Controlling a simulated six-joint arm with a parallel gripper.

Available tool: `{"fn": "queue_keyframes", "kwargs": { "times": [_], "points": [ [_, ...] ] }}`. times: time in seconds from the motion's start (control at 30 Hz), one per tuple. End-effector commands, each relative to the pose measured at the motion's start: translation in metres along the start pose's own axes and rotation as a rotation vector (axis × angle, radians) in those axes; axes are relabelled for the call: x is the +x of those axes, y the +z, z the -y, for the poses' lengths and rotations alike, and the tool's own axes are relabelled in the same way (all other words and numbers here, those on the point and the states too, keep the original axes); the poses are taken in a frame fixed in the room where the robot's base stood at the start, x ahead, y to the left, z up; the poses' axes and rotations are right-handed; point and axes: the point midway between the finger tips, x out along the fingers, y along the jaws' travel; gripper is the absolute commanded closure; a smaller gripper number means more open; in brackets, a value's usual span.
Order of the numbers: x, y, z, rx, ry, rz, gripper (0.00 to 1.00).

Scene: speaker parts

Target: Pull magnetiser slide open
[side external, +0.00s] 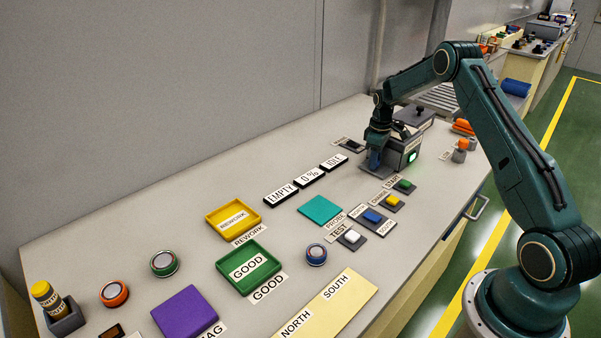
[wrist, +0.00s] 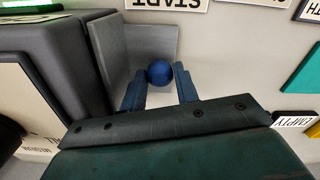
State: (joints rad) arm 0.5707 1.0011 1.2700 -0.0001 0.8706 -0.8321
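The magnetiser (side external: 410,143) is a grey box with a green-lit square on its front, at the far right of the bench. In the wrist view its dark grey housing (wrist: 55,50) fills the left side, with a light grey tray-like slide part (wrist: 150,42) beside it. A round blue knob (wrist: 160,72) sits at that part. My gripper (side external: 375,160) is down beside the magnetiser. In the wrist view my gripper (wrist: 160,82) has its blue fingertips on either side of the knob, seemingly touching it. How far out the slide is, I cannot tell.
Display signs (side external: 309,178), a teal pad (side external: 320,210), a yellow rework tray (side external: 233,219) and a green good tray (side external: 248,267) lie to the left. Orange items (side external: 463,128) stand at right.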

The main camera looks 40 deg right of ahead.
Motion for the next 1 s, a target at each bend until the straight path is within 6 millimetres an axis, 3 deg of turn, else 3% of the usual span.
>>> {"fn": "queue_keyframes", "kwargs": {
  "times": [0.03,0.13,0.47,1.0],
  "points": [
    [0.0,0.0,0.0,0.0,0.0,0.0,0.8],
    [0.0,0.0,0.0,0.0,0.0,0.0,1.0],
    [-0.001,-0.004,0.012,-0.003,0.0,0.0,1.0],
    [-0.002,-0.03,0.109,-0.006,0.0,-0.001,1.0]
  ]
}}
